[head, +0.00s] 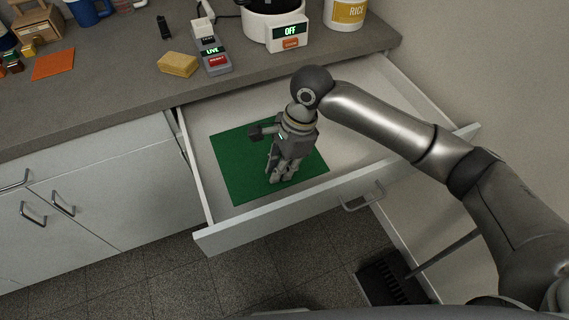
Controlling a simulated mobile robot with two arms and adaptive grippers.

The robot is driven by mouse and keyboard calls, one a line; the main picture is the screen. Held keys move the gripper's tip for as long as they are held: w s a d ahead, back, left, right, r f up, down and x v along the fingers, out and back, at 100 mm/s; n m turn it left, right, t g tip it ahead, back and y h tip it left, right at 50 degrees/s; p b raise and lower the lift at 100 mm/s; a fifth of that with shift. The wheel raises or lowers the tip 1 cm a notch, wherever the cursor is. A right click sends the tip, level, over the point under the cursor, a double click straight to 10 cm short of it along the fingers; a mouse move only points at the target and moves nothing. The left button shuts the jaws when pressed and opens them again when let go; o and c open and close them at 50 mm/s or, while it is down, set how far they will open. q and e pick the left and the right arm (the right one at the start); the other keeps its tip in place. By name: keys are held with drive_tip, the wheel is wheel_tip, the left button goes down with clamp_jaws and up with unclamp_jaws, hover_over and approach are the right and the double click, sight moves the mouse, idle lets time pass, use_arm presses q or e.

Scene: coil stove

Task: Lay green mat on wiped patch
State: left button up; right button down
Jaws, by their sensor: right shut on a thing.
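The green mat (236,165) lies flat in the open drawer, or just above its floor; I cannot tell which. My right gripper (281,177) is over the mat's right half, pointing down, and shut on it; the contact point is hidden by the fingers. The drawer (375,95) is pulled out below the counter. A yellow sponge (178,64) lies on the counter near its front edge. No wiped patch can be made out on the grey counter (120,85). My left gripper is out of view.
A power strip (211,48) with a lit LIVE label stands beside the sponge. A white cooker (276,24) marked OFF and a RICE container (345,12) stand farther back. An orange cloth or mat (54,64) lies at left. The counter's left front is mostly clear.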

drive_tip(key=shift+w+d+f, duration=0.1)
drive_tip(key=shift+f, duration=0.9)
wheel_tip(320, 180, down, 4)
drive_tip(key=shift+r, duration=0.1)
drive_tip(key=shift+f, duration=0.45)
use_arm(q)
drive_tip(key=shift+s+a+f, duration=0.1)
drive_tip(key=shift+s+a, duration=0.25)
use_arm(e)
drive_tip(key=c, duration=1.5)
unclamp_jaws()
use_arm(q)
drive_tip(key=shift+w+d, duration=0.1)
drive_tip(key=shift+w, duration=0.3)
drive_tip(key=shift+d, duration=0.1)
